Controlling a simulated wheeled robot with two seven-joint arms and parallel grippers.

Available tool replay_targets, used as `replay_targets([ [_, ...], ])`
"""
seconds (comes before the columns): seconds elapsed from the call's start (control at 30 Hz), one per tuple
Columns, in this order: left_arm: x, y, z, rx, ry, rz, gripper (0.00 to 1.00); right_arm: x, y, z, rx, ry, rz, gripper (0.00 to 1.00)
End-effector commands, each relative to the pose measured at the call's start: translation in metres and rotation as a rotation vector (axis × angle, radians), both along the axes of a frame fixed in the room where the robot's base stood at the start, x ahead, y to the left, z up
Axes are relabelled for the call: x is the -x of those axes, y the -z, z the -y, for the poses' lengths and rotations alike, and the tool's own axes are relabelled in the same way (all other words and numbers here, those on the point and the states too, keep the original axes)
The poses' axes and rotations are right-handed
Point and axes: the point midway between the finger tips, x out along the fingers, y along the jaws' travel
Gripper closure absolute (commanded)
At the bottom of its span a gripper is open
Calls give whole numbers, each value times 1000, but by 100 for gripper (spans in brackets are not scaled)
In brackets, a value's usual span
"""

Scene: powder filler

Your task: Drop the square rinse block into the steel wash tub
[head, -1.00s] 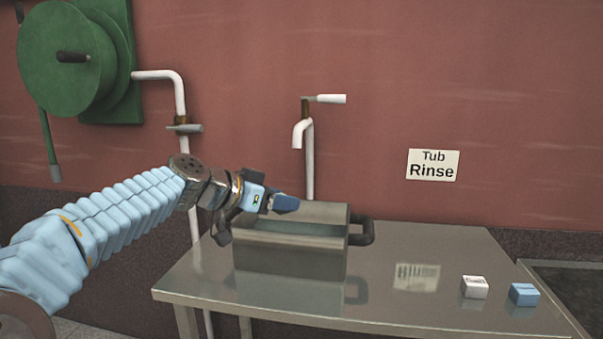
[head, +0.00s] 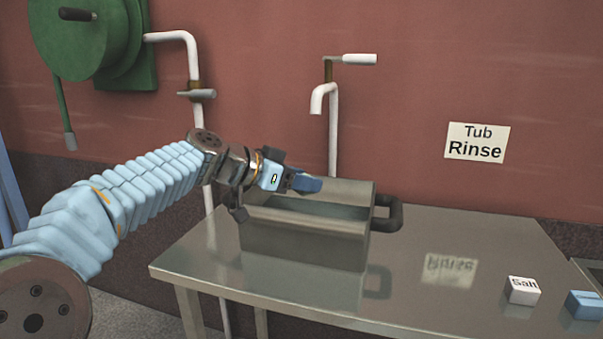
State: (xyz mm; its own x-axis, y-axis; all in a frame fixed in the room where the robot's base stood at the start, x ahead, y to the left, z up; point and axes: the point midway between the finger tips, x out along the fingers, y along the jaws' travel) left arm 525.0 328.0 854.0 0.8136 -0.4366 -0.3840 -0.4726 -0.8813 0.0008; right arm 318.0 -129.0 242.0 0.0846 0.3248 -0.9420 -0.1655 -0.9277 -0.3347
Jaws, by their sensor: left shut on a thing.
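The steel wash tub (head: 305,247) stands on the steel table, open at the top, with a dark handle at each end. My left gripper (head: 304,184) is over the tub's opening, near its back rim. It is shut on a small dark blue block, which I take as the rinse block (head: 311,185). The block is tilted and partly hidden by the fingers, and no label on it can be read. The inside of the tub shows only in part. My right gripper is not in view.
A white block marked Salt (head: 522,291) and a blue block (head: 583,306) sit at the right of the steel table (head: 440,304). A white tap (head: 333,125) stands behind the tub. A Tub Rinse sign (head: 477,143) is on the wall.

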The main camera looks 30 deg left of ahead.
Motion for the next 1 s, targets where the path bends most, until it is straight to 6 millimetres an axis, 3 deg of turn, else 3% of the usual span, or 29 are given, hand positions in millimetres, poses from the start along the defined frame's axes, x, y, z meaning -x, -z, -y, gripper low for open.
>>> replay_targets([
  [0.27, 0, 2, 0, 0, 0, 1, 80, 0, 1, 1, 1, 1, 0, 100],
  [0.3, 0, 2, 0, 0, 0, 1, 43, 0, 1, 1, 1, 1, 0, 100],
  [0.47, 0, 2, 0, 0, 0, 1, 20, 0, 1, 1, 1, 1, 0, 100],
  [0.8, 3, 0, -2, -1, -1, 1, 20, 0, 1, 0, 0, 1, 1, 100],
  [1.0, 31, -13, -16, -2, -2, 4, 20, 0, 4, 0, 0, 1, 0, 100],
])
